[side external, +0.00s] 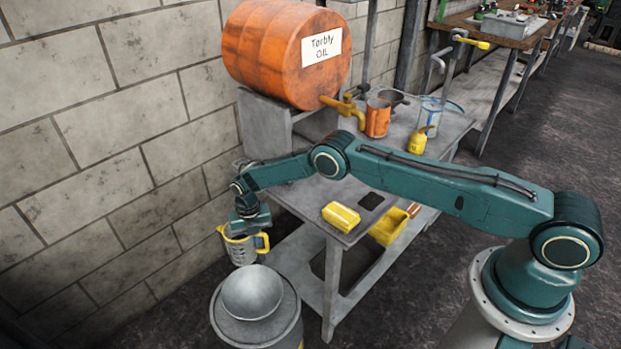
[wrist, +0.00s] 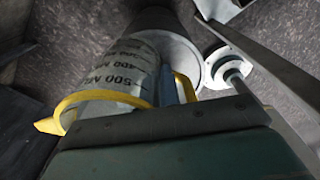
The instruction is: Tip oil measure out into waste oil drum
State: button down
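The oil measure (side external: 240,247) is a clear grey jug with a yellow rim, spout and handle. It hangs from my gripper (side external: 247,224), beside and just behind the waste oil drum in the side view. It looks near upright, its spout to the left. In the wrist view the measure (wrist: 110,75) shows its scale marks; a gripper finger (wrist: 170,86) lies between its body and its yellow handle. My gripper seems shut on it; the contact is mostly hidden, as are its contents. The waste oil drum (side external: 228,329) has a wide grey funnel (side external: 254,291) on top.
A grey bench (side external: 350,215) stands right of the measure, with a yellow block (side external: 341,217) near its edge. An orange oil barrel (side external: 275,55) with a yellow tap lies above it. An orange mug (side external: 377,118) and yellow oil can (side external: 421,140) stand further back. A block wall is close behind.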

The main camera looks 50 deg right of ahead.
jog(key=shift+s+a+r+t, duration=0.1)
jog(key=shift+a+r+t, duration=0.1)
jog(key=shift+t, duration=0.2)
jog(key=shift+s+d+h, duration=0.1)
jog(key=shift+h, duration=0.2)
jog(key=shift+s+r+t, duration=0.25)
jog(key=shift+t, duration=0.35)
jog(key=shift+s+a+r+t+h, duration=0.4)
jog(key=shift+t+h, duration=0.2)
jog(key=shift+t, duration=0.2)
jog(key=shift+s+a+f+t+h, duration=0.2)
jog(key=shift+s+f+t+h, duration=0.3)
jog(key=shift+t, duration=0.55)
jog(key=shift+s+a+f+t+h, duration=0.3)
jog(key=shift+t+h, duration=0.25)
jog(key=shift+t, duration=0.45)
jog(key=shift+s+a+f+t+h, duration=0.1)
jog(key=shift+s+f+t+h, duration=0.35)
jog(key=shift+t, duration=0.6)
jog(key=shift+f+t+h, duration=0.2)
jog(key=shift+t+h, duration=0.2)
jog(key=shift+t, duration=0.25)
jog(key=shift+f+t+h, duration=0.2)
jog(key=shift+t+h, duration=0.2)
jog(key=shift+t, duration=0.25)
